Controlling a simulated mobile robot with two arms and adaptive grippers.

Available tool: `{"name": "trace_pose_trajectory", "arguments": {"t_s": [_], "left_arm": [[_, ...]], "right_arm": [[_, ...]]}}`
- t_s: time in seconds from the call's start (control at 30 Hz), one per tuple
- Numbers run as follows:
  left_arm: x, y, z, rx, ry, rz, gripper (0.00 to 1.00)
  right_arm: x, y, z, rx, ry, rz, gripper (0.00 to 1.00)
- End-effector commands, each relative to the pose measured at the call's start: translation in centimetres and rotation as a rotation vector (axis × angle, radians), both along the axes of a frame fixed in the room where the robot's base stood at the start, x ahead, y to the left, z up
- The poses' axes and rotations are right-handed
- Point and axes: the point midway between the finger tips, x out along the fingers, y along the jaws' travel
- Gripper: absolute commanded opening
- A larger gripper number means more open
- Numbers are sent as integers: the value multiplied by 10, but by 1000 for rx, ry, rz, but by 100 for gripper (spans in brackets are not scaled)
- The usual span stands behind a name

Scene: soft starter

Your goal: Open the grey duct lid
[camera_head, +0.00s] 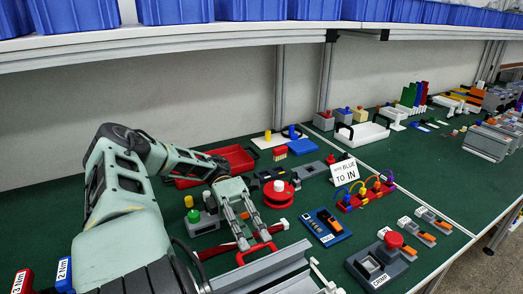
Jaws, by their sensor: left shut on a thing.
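The grey duct (270,272) lies at the bottom centre of the head view, near the front edge of the table. Its long lid runs diagonally and is partly cut off by the frame. A red arched handle (258,250) stands at its far side. My left gripper (245,240) reaches down from the left, with its fingertips at the red handle, and is shut on it. The fingers hide part of the handle. I cannot tell whether the lid is raised from the duct. My right gripper is not in view.
A red-handled tool (217,250) lies beside the fingers. A red round button base (278,193) stands behind. A blue block (326,228) and grey crimp station (377,263) are to the right. Blue bins (255,9) line the shelf above.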

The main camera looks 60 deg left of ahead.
Motion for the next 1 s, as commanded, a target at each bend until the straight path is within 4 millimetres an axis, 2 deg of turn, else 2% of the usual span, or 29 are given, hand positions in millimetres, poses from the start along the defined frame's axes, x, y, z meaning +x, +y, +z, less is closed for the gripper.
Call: {"name": "trace_pose_trajectory", "arguments": {"t_s": [0.03, 0.47, 0.5, 0.7, 1.0], "left_arm": [[-6, -3, -11, -3, 18, -5, 0], [-8, -3, -11, -15, 19, -7, 0], [-8, -3, -11, -15, 19, -7, 11], [-7, -2, -9, -13, 17, -6, 28], [-6, -1, -5, -12, 10, -3, 28]], "right_arm": [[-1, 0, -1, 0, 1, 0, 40], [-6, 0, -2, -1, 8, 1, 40], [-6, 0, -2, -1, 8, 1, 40], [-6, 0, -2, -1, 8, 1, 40], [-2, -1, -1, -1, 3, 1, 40]]}}
